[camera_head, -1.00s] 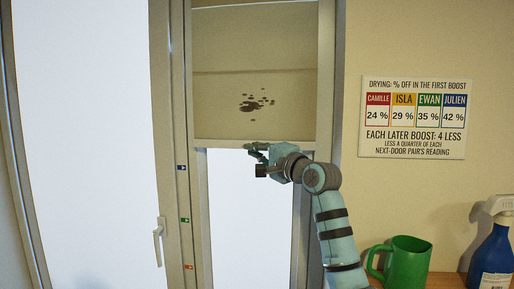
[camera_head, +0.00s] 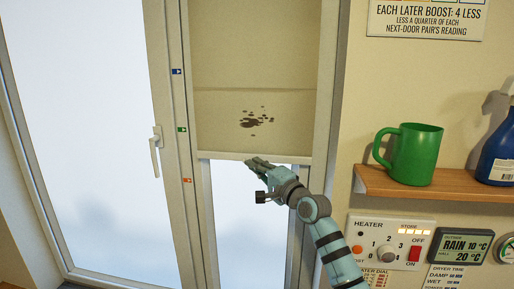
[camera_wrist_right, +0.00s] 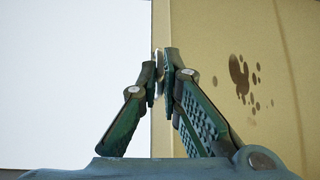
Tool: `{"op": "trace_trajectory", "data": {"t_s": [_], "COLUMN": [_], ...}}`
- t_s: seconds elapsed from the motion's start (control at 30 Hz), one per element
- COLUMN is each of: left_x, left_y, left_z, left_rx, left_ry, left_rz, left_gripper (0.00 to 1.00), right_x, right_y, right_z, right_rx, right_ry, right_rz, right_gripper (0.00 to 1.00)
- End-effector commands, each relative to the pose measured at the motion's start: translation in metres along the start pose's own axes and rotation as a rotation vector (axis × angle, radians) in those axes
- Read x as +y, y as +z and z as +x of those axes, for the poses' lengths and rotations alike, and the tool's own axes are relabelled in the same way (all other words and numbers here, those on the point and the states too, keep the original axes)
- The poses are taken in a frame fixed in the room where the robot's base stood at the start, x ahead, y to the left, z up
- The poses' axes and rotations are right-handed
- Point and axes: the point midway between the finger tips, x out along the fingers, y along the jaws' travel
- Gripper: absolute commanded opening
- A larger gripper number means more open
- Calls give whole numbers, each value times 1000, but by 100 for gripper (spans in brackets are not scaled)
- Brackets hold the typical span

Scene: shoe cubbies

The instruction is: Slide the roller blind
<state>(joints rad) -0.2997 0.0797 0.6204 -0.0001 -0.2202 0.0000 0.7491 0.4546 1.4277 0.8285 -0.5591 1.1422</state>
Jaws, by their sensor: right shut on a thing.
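The beige roller blind (camera_head: 225,110) covers the upper part of the narrow right window pane and carries a patch of dark spots. Its bottom bar (camera_head: 225,156) is level with a height between the green marker (camera_head: 182,129) and the orange-red marker (camera_head: 187,181) on the frame. My right gripper (camera_head: 257,164) is at the bar, near its middle. In the right wrist view the fingers (camera_wrist_right: 161,75) are closed on the edge of the blind (camera_wrist_right: 220,60). My left gripper is out of view.
A blue marker (camera_head: 177,72) sits higher on the frame. A window handle (camera_head: 155,150) is to the left. To the right, a wooden shelf (camera_head: 430,188) holds a green mug (camera_head: 412,155) and a blue spray bottle (camera_head: 500,150). A heater panel (camera_head: 390,243) is below it.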

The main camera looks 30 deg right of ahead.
Motion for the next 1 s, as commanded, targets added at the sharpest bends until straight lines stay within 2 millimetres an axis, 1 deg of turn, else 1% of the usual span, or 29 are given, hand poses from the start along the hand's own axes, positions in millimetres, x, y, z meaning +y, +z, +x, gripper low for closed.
{"op": "trace_trajectory", "data": {"t_s": [0.03,0.1,0.2,0.3,0.4,0.6,0.93,1.0], "left_x": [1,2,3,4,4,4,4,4], "left_y": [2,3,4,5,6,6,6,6], "left_z": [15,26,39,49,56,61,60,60], "left_rx": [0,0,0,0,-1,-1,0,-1], "left_ry": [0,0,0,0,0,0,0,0], "left_rz": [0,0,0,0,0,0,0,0], "left_gripper": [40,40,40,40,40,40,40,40], "right_x": [25,44,68,86,97,106,106,106], "right_y": [2,4,6,7,8,10,10,10], "right_z": [-2,-4,-6,-8,-9,-10,-10,-10], "right_rx": [-1,0,0,0,0,-1,-2,-2], "right_ry": [5,4,3,4,3,2,1,1], "right_rz": [4,4,3,2,2,2,2,2], "right_gripper": [0,0,0,0,0,0,0,14]}}
